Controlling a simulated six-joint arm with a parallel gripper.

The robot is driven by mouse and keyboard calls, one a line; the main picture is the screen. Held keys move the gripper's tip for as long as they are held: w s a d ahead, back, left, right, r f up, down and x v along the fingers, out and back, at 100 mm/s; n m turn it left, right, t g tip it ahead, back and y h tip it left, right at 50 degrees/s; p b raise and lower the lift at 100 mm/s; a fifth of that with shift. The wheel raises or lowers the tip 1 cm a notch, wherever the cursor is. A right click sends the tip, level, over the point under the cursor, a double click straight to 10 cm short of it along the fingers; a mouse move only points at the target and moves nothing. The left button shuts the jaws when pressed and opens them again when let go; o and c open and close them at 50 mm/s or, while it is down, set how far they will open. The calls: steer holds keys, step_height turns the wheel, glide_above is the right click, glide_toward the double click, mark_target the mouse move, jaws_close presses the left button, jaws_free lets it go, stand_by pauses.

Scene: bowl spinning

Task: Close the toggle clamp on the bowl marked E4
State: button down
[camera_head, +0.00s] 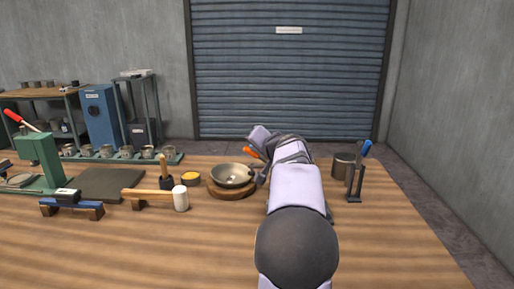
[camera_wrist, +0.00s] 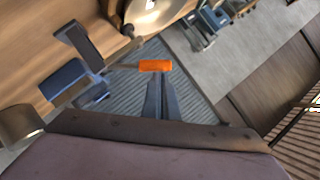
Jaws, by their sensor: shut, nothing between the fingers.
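A metal bowl (camera_head: 232,174) sits on a round wooden base (camera_head: 230,192) on the table. It also shows at the top of the wrist view (camera_wrist: 148,8). No E4 mark can be read. An orange clamp handle (camera_head: 250,152) shows behind the bowl, beside my arm. In the wrist view the orange handle (camera_wrist: 155,66) lies across the picture just beyond the fingertips of my gripper (camera_wrist: 160,82). Whether they touch it I cannot tell. My gripper is shut with nothing between its fingers. In the head view my arm hides its fingers and much of the clamp.
A blue-handled upright tool (camera_head: 357,178) and a grey metal cylinder (camera_head: 343,166) stand right of my arm. A white-headed mallet (camera_head: 181,198), a yellow-filled tin (camera_head: 191,178) and a dark mat (camera_head: 108,184) lie left of the bowl. The front table is mostly clear.

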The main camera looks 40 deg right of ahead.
steer(key=d+r+v, duration=0.1)
steer(key=r+v, duration=0.1)
steer(key=v, duration=1)
steer(key=shift+r, duration=0.55)
stand_by(0.5)
